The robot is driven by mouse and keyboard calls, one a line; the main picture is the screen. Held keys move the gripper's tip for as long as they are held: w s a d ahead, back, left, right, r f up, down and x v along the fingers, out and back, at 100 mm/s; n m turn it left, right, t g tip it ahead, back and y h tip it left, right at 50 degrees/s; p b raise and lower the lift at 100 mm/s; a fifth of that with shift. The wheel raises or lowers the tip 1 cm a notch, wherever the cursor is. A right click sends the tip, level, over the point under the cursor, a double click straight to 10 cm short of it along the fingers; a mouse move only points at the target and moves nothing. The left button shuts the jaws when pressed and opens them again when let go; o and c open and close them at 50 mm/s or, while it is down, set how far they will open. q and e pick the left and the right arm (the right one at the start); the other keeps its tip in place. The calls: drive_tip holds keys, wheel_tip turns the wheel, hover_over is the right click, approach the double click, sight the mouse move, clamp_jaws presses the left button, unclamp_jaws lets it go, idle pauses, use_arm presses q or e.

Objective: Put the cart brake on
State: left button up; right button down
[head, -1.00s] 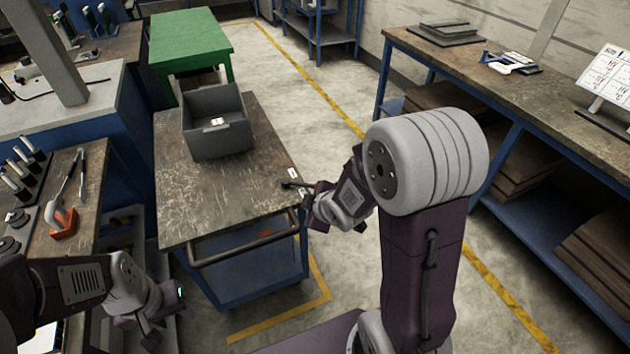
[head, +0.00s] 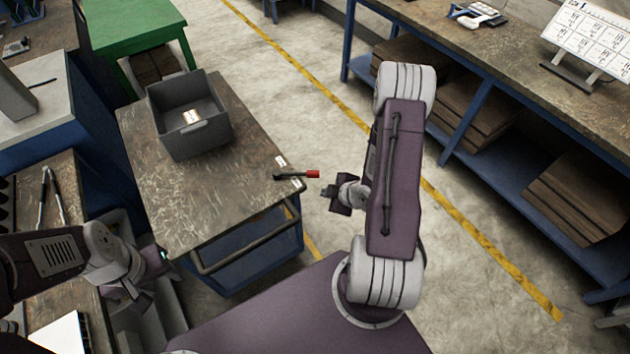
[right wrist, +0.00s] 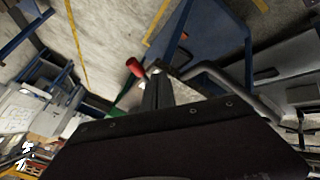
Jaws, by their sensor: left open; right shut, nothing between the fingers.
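The cart (head: 240,150) has a worn brown top, a blue frame and a dark push handle (head: 247,240) on its near side. The brake lever (head: 298,175) sits at the cart top's right edge, a dark bar with a red grip sticking out past the edge to the right. White labels lie beside its pivot. My right gripper (head: 331,194) is shut and empty, just right of the red grip and apart from it. The red grip (right wrist: 134,66) also shows in the right wrist view, by the fingers (right wrist: 157,92). My left gripper (head: 137,306) is open at the lower left, away from the lever.
A grey bin (head: 190,117) with a small item inside stands on the cart. A green table (head: 130,22) is behind it. A long workbench (head: 500,60) runs along the right. Open floor with a yellow line (head: 300,75) lies between cart and bench.

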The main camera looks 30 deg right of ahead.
sight(299, 174)
drive_tip(key=w+d+f+b, duration=0.1)
drive_tip(key=w+f+b, duration=0.5)
drive_tip(key=w+b, duration=0.3)
drive_tip(key=b, duration=0.3)
drive_tip(key=shift+f, duration=0.15)
drive_tip(key=shift+w+b, duration=0.1)
drive_tip(key=shift+b, duration=0.2)
